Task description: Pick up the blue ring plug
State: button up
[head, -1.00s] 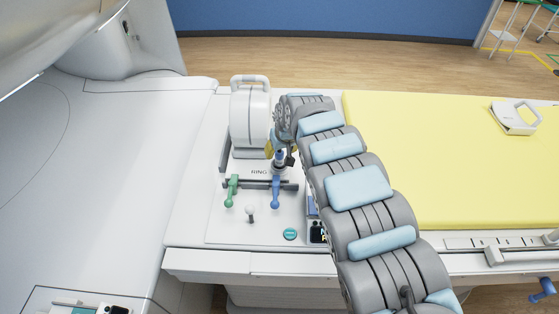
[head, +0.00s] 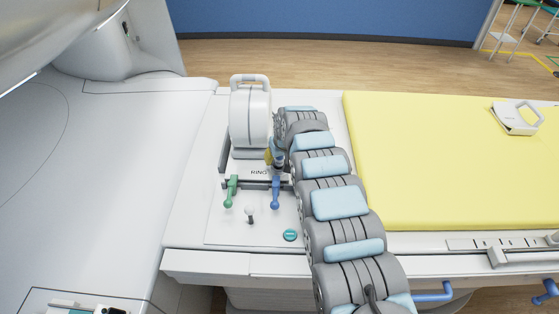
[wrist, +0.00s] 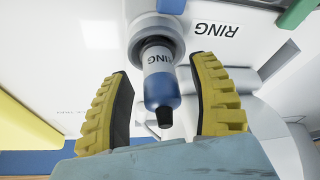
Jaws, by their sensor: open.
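The blue ring plug (wrist: 161,90) has a grey collar lettered RING, a blue body and a black tip. In the wrist view it sits between the two yellow ribbed fingers of my gripper (wrist: 162,72), with visible gaps on both sides. The gripper is open around it. Its collar end meets a round white and grey fitting (wrist: 155,38). In the head view my gripper (head: 268,156) is mostly hidden behind my arm, beside the white ring-shaped unit, and the plug is hard to make out there.
The white ring-shaped unit (head: 250,115) with a top handle stands on the white panel (head: 225,225). A green lever (head: 231,190) and a blue lever (head: 276,191) stand in front of it. The yellow mat (head: 430,160) to the right holds a white handled part (head: 516,118).

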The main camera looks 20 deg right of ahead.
grip_shut()
dwell(0.3)
notch_tip(320, 180, up, 4)
jog(key=shift+s+d+f, duration=0.1)
jog(key=shift+f, duration=0.05)
jog(key=s+r+p, duration=0.5)
jog(key=s+r, duration=0.2)
jog(key=shift+d+p, duration=0.15)
jog(key=shift+p, duration=0.25)
jog(key=shift+s+r+p, duration=0.25)
jog(key=shift+p, duration=0.95)
